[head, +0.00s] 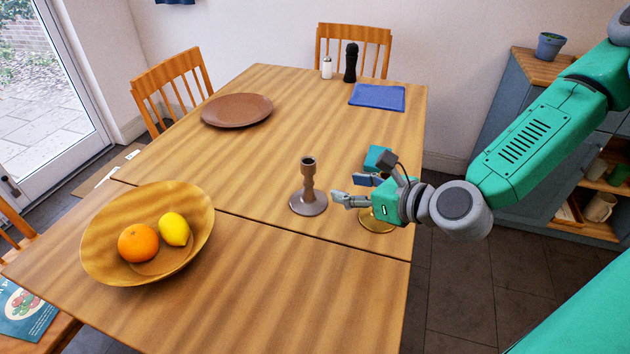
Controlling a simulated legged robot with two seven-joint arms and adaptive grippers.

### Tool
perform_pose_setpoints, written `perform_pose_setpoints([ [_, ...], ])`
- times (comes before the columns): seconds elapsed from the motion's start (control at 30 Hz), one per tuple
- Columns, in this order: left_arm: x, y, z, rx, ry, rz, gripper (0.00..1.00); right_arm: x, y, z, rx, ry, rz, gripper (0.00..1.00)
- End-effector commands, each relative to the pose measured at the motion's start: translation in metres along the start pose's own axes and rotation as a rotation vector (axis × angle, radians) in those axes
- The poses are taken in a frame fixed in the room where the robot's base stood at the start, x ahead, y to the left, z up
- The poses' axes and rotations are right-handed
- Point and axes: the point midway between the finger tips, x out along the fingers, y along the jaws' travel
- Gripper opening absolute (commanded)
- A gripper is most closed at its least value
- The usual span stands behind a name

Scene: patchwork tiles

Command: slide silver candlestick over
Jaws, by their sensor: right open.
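A grey-brown metal candlestick (308,190) stands upright on the wooden table, just right of the table's middle. It looks like the silver one, though its colour is dull. My right gripper (345,193) is open and points left at it. The fingertips are close to the candlestick's right side, with a small gap in the picture. A gold-coloured round base (375,222) shows below the gripper, and the gripper hides most of that thing. My left gripper is not in view.
A wooden bowl (100,228) holds an orange (138,243) and a lemon (174,229) at the left. Farther back are a brown plate (237,110), a blue cloth (377,97), a salt shaker (327,68) and a dark pepper mill (350,63). The table (300,285) is clear in front of the candlestick.

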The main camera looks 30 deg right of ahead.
Motion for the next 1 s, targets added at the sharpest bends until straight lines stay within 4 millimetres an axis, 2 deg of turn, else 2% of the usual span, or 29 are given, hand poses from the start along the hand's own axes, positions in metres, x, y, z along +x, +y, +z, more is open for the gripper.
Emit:
perform_pose_setpoints([
  [0.03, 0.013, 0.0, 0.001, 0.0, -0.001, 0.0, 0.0, 0.006, -0.001, -0.005, -0.002, -0.002, 0.0, 0.45],
  [0.3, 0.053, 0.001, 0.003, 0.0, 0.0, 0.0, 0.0, 0.025, 0.0, -0.005, -0.005, -0.003, -0.001, 0.45],
  [0.43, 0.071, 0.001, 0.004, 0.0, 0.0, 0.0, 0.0, 0.053, 0.002, -0.006, -0.01, 0.002, -0.001, 0.45],
  [0.7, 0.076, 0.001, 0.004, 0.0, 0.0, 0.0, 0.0, 0.102, 0.0, -0.002, -0.007, 0.004, -0.001, 0.45],
  [0.83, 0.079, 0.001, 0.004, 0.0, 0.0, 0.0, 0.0, 0.118, -0.001, -0.002, -0.004, 0.003, -0.002, 0.45],
  [1.0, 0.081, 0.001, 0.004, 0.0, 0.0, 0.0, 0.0, 0.13, 0.0, -0.002, -0.001, 0.002, -0.001, 0.45],
])
